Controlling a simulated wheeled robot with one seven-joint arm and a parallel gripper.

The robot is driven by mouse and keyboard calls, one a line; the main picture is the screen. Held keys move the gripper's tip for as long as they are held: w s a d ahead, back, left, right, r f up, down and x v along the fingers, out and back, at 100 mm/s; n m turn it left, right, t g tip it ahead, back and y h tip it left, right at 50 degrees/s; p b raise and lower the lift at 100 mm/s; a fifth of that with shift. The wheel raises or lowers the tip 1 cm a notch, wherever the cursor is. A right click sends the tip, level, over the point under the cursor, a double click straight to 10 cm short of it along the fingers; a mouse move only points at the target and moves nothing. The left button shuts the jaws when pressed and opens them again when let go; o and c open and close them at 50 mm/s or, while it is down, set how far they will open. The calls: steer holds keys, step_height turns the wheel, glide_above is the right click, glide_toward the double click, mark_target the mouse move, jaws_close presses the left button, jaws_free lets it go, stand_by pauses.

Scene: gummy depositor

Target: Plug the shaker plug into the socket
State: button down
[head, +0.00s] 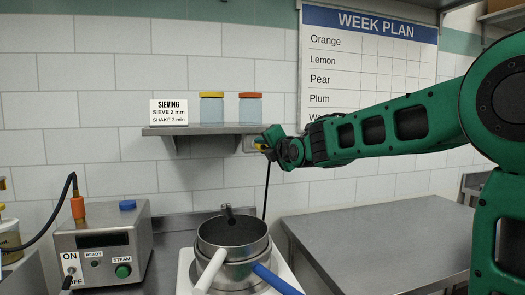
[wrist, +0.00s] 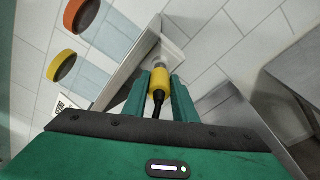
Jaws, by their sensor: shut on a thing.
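My gripper (head: 268,143) is at the wall under the right end of the shelf, shut on the yellow shaker plug. The plug (wrist: 159,80) lies between both fingers in the wrist view, its black cord end toward the camera. In the head view the plug (head: 261,145) is mostly hidden by the gripper, and its black cord (head: 267,188) hangs down behind the sieve pans. The socket (head: 249,144) is a pale plate on the wall just left of the gripper, partly covered. The plug's front points at the wall; I cannot tell whether it is seated in the socket.
The shelf (head: 205,129) holds a sieving sign and two lidded jars, close above my gripper. Stacked sieve pans (head: 232,245) with handles stand on a white base below. A steam control box (head: 100,245) is at left. The grey table (head: 385,235) at right is clear.

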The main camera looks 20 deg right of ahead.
steer(key=shift+w, duration=0.15)
steer(key=shift+w, duration=1)
steer(key=c, duration=1.4)
jaws_free()
steer(key=shift+o, duration=0.2)
steer(key=shift+r, duration=0.1)
steer(key=shift+s, duration=0.1)
steer(key=s+d, duration=0.1)
steer(key=s, duration=0.9)
steer(key=shift+s+d+r, duration=0.2)
steer(key=shift+s, duration=0.05)
